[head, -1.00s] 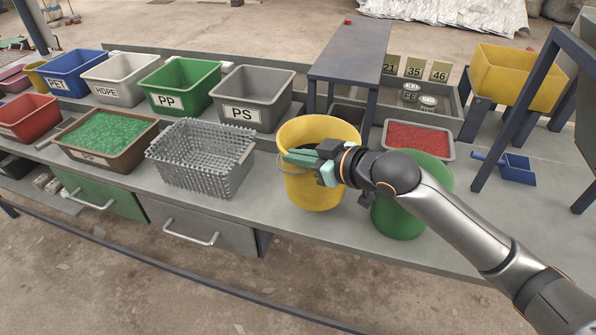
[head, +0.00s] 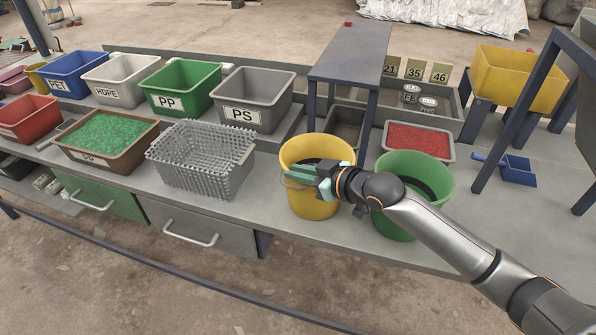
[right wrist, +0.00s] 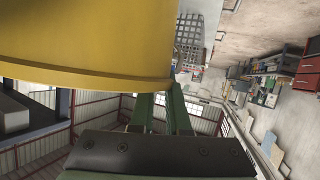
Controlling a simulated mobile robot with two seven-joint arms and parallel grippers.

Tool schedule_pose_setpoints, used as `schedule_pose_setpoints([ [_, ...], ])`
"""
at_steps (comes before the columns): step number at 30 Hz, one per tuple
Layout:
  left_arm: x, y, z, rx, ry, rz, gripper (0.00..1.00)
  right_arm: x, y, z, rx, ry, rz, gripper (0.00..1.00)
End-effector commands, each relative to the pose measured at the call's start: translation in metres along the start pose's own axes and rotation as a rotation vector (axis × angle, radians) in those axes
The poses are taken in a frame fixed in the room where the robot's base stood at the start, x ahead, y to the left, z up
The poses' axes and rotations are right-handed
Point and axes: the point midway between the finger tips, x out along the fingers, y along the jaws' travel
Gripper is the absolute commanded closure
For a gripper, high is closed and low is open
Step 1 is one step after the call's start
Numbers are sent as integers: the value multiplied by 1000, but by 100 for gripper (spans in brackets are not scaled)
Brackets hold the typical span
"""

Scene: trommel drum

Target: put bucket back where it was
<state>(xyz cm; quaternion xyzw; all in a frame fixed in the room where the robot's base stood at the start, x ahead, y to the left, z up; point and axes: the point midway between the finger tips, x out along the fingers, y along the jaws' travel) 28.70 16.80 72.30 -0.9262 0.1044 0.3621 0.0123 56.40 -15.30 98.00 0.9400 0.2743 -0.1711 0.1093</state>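The yellow bucket (head: 312,203) is upright over the front part of the grey bench, just left of the green bucket (head: 405,228). I cannot tell whether its base touches the bench. My right gripper (head: 298,174) lies across the front of the yellow bucket below the rim. Its green fingers are close together, on the thin wire handle as far as I can see. In the right wrist view the yellow bucket (right wrist: 90,40) fills the upper left, against the fingertips. The exact grip point is hidden. My left gripper is not in view.
A grey wire basket (head: 200,165) stands to the left with a clear strip of bench between. A tray of red granules (head: 418,140) and a table leg stand behind. A blue scoop (head: 515,172) lies at right. Labelled bins, such as PS (head: 250,95), line the back left.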

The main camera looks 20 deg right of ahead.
Motion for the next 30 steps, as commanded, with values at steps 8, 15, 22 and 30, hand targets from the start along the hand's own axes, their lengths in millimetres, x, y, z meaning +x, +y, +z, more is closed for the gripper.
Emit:
schedule_pose_setpoints([
  [8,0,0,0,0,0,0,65,0,0,-1,0,1,1,66],
  [15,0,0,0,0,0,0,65,-5,1,0,1,0,1,66],
  [22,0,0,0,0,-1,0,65,-40,1,1,-3,-2,2,66],
  [30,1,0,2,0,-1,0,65,-93,0,1,-4,-4,0,66],
])
